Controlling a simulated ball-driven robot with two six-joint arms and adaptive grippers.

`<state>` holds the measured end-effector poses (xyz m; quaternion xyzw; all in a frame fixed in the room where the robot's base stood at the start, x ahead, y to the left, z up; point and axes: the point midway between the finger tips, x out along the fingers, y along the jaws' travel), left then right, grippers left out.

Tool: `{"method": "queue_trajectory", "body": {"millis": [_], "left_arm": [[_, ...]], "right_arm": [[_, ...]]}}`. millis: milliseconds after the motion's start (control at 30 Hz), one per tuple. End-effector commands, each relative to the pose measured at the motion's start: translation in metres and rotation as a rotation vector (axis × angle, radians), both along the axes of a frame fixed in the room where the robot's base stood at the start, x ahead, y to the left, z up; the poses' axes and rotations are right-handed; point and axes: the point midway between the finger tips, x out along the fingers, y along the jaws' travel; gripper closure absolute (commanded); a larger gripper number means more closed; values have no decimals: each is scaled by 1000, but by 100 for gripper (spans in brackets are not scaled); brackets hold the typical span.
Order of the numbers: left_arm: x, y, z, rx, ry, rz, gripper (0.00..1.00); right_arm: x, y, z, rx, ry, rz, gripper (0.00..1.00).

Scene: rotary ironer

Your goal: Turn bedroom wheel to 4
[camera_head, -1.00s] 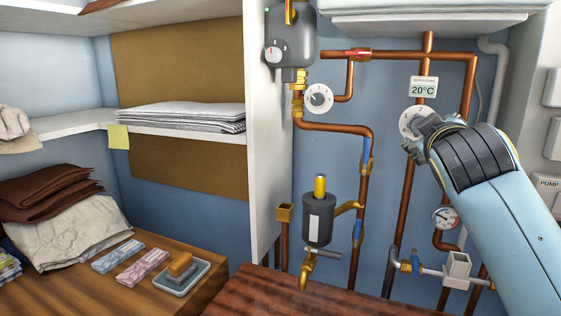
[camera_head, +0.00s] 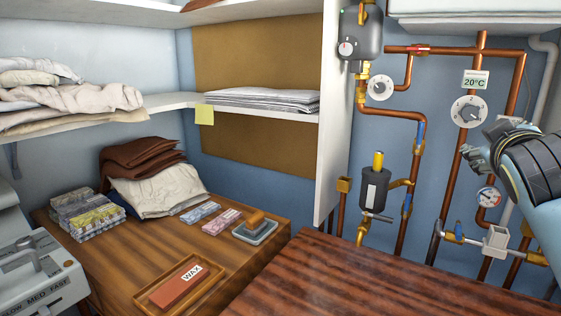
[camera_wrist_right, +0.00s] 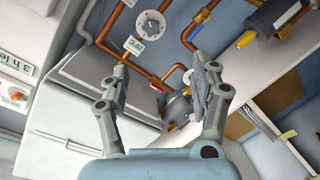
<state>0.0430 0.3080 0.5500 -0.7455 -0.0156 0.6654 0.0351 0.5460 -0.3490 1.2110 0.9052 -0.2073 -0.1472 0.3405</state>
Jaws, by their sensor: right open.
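A white round wheel (camera_head: 468,112) with a grey knob sits on a copper pipe, just below a small display reading 20°C (camera_head: 475,80). The marks on its face are too small to read surely, so I cannot tell its setting. In the right wrist view the wheel (camera_wrist_right: 150,24) and display (camera_wrist_right: 134,45) show beyond the fingers. My right gripper (camera_head: 474,158) is below and right of the wheel in the head view, apart from it. Its fingers (camera_wrist_right: 162,80) are spread and empty. My left gripper is not in view.
A smaller white dial (camera_head: 380,88) is on the pipes to the left. A grey cylinder (camera_head: 374,190), a pressure gauge (camera_head: 488,197) and valves crowd the wall. A white partition (camera_head: 335,120) stands left of the pipes. The brown tabletop (camera_head: 370,275) in front is clear.

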Motion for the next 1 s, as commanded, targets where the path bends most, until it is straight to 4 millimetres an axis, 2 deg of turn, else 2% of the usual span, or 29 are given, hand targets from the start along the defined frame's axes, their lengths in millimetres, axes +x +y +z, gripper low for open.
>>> {"method": "queue_trajectory", "body": {"millis": [267, 467, 567, 700, 833, 1000], "left_arm": [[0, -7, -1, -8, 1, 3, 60], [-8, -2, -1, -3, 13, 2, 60], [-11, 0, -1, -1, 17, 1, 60], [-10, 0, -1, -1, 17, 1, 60], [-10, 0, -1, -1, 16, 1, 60], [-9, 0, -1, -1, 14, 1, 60]], "right_arm": [[-31, 4, -48, 110, 105, 1, 36], [-74, 12, -102, 242, 241, -2, 36], [-106, 20, -132, 321, 331, -5, 36], [-159, 34, -173, 441, 477, -16, 36], [-209, 49, -200, 540, 610, -26, 36], [-268, 67, -223, 641, 761, -41, 36]]}}
